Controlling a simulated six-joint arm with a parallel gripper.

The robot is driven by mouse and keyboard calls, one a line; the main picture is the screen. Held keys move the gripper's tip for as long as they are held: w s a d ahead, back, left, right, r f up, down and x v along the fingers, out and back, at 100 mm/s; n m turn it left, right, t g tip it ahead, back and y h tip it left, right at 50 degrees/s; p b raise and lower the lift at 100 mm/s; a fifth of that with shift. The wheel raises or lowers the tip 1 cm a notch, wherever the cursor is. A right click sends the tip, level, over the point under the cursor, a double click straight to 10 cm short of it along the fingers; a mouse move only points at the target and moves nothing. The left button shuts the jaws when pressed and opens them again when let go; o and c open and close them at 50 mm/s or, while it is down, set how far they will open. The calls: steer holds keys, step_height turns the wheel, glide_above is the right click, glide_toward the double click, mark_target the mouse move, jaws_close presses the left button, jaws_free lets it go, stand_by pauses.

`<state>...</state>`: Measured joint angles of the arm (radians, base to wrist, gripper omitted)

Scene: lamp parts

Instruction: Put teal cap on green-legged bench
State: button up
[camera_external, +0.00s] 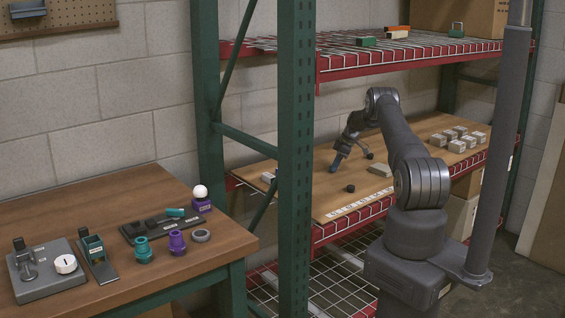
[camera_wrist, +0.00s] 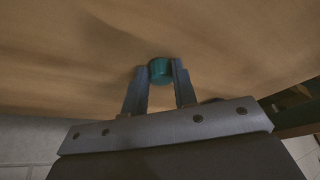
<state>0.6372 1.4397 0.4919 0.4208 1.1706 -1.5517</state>
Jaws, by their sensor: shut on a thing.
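The teal cap (camera_wrist: 160,70) sits between the fingertips of my gripper (camera_wrist: 160,76) in the wrist view, and the jaws are shut on it. In the external view my gripper (camera_external: 337,163) points down over the wooden middle shelf of the rack; the cap cannot be made out there. I cannot tell whether the cap touches the shelf. The green-legged bench (camera_external: 110,200) stands at the left with a brown wooden top, well apart from my gripper.
A green rack post (camera_external: 296,150) stands between bench and shelf (camera_external: 420,130). A dark round piece (camera_external: 350,188) and grey blocks (camera_external: 381,170) lie on the shelf. The bench holds a grey device (camera_external: 30,290), a teal part (camera_external: 142,252) and a purple part (camera_external: 177,244); its back left is clear.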

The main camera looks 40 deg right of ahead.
steer(key=shift+f, duration=0.15)
steer(key=o, duration=0.9)
steer(key=v, duration=0.6)
steer(key=shift+d, duration=0.1)
steer(key=shift+o, duration=0.6)
steer(key=shift+s+d+r, duration=0.1)
steer(key=shift+s+r, duration=0.1)
steer(key=shift+r, duration=0.45)
